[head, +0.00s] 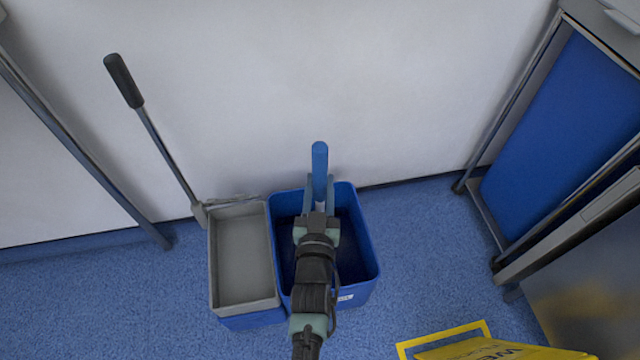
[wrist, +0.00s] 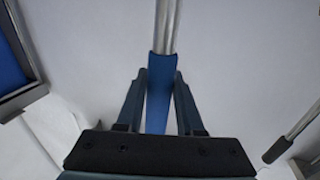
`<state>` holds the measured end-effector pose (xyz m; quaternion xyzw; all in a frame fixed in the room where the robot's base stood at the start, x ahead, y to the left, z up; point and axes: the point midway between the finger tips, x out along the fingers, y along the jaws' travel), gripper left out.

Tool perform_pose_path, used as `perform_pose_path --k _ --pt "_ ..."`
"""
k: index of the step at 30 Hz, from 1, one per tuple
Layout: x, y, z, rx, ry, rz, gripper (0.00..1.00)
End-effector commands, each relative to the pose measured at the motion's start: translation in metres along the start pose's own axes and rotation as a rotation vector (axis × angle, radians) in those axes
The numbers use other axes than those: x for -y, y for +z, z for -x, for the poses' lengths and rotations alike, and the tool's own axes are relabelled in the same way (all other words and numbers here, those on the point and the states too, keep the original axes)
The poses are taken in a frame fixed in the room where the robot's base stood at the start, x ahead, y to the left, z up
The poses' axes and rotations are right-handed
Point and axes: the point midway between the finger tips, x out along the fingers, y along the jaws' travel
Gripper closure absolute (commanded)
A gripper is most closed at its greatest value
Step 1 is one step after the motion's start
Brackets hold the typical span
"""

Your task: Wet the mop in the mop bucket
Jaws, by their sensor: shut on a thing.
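The mop bucket (head: 364,245) is blue and stands on the floor by the wall, with a grey wringer tray (head: 243,255) on its left side. The mop's blue handle (head: 320,157) stands up over the bucket in the head view. In the wrist view the blue handle (wrist: 159,105) runs between the fingers into a grey metal pole (wrist: 167,25). My gripper (head: 319,188) is shut on the handle above the bucket; its two fingers also show in the wrist view (wrist: 160,78). The mop head is hidden, so I cannot tell whether it touches the water.
A lever with a black grip (head: 124,80) rises from the wringer at the left. A yellow sign (head: 480,348) is at the bottom right. A metal-framed cart with a blue panel (head: 570,120) stands at the right. Blue floor is clear left of the bucket.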

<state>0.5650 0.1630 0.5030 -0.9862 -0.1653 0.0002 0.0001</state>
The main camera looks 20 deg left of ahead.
Motion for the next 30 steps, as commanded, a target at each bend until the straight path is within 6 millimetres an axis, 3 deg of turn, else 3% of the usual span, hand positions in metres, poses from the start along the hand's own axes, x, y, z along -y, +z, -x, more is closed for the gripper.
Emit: perform_pose_path --k 30 --pt "0.0 0.0085 0.0002 0.002 0.0 0.0 1.0"
